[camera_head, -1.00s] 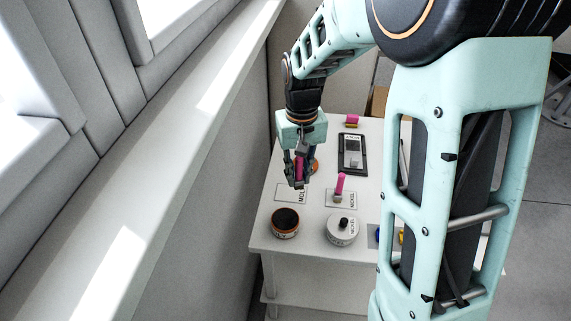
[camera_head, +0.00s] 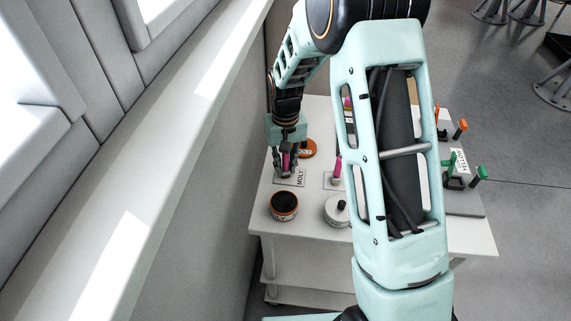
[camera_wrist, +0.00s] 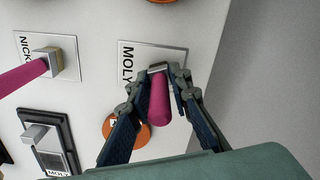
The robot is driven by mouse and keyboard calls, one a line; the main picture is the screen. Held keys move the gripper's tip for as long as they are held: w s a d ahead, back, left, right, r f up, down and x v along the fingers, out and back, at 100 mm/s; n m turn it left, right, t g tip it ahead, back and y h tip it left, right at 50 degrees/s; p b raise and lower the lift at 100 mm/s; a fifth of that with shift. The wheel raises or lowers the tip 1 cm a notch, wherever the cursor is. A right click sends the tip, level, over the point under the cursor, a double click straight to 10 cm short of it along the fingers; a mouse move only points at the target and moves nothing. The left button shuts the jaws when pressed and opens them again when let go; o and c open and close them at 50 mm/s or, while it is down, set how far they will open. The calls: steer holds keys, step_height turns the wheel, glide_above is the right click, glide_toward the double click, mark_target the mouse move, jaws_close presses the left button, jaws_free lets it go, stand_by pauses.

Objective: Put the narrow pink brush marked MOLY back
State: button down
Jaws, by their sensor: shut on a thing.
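A pink brush (camera_wrist: 159,99) is between the fingers of my gripper (camera_wrist: 158,92), which is shut on it. In the head view the brush (camera_head: 286,161) hangs from my gripper (camera_head: 286,168) over the white card marked MOLY (camera_head: 300,178). The card also shows in the wrist view (camera_wrist: 126,64), with the brush's metal end over it. I cannot tell whether the brush touches the card. An open tin with dark contents (camera_head: 284,203) stands in front of the card. An orange lid (camera_head: 307,148) lies behind it.
A second pink brush (camera_head: 337,169) stands on the NICKEL card (camera_wrist: 47,41) beside the MOLY card. A white tin (camera_head: 336,209) stands in front of it. A dark device (camera_wrist: 50,140) lies behind. A wall edges the table (camera_head: 266,240) on the left.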

steer(key=shift+r, duration=0.1)
steer(key=shift+f, duration=0.2)
steer(key=c, duration=1.8)
jaws_free()
steer(key=shift+o, duration=0.2)
steer(key=shift+r, duration=0.1)
step_height(320, 180, up, 12)
steer(key=shift+r+b, duration=0.15)
steer(key=shift+b, duration=0.15)
